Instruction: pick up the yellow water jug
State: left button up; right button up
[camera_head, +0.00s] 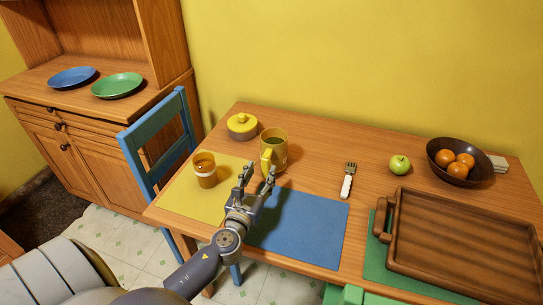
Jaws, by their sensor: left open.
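The yellow water jug (277,147) stands upright on the wooden table, near the top edge of the yellow and blue placemats. Its handle (266,159) faces the front left, toward my gripper. My left gripper (257,173) is open and empty. Its fingertips are just in front of the jug, close to the handle; I cannot tell whether they touch it. My right gripper is not in view.
An amber cup (205,170) stands left of my gripper, and a yellow lidded pot (242,126) behind it. A fork (348,180), green apple (399,164), fruit bowl (441,164) and wooden tray (462,252) lie right. A blue chair (148,165) stands at the left.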

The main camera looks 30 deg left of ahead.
aim_at(264, 165)
pick_arm(q)
jog(key=shift+x, duration=0.85)
jog(key=x, duration=0.4)
jog(key=shift+w+a+f, duration=0.1)
jog(key=shift+w+f, duration=0.2)
jog(key=shift+f, duration=0.05)
jog(key=shift+w+a, duration=0.1)
jog(key=shift+w, duration=0.3)
jog(key=c, duration=0.3)
grip_shut()
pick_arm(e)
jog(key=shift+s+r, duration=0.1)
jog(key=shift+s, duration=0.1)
pick_arm(q)
jog(key=shift+r, duration=0.15)
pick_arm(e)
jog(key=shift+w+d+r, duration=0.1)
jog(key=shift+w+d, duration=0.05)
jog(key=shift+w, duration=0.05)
